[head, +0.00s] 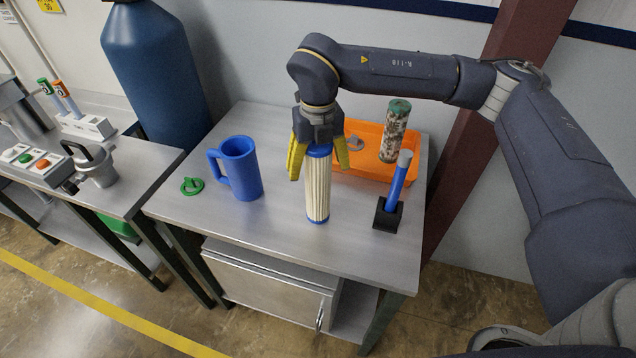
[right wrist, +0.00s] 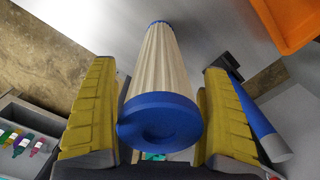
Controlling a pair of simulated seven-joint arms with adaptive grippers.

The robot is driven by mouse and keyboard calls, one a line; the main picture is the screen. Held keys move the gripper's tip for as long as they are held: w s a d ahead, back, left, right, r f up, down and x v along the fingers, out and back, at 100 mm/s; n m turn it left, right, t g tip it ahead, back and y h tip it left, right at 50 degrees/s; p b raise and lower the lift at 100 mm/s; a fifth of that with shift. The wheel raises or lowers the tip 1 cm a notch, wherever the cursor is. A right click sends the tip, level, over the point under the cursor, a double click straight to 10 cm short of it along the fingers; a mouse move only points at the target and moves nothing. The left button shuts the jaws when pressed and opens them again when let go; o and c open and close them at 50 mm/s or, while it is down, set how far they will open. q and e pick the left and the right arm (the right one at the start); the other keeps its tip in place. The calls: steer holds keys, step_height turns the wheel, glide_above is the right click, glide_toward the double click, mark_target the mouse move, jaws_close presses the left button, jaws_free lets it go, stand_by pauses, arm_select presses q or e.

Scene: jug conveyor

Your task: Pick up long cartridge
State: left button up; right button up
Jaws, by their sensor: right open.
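The long cartridge (head: 317,188) is a cream pleated cylinder with blue ends. It stands upright on the metal table, right of the blue jug. My right gripper (head: 318,165) is above it, with its yellow fingers open on either side of the blue top. In the right wrist view the cartridge (right wrist: 155,80) lies between the two yellow fingers (right wrist: 158,115), with a visible gap on the right side; the left finger is closer to it. Contact cannot be told. My left gripper is not in view.
A blue jug (head: 240,168) and green lid (head: 192,186) stand left. An orange bin (head: 372,183), a dirty cylinder (head: 395,132) and a blue tool (head: 399,180) in a black holder (head: 387,216) are right. The table's front is clear.

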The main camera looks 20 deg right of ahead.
steer(key=shift+f, duration=0.4)
steer(key=c, duration=1.8)
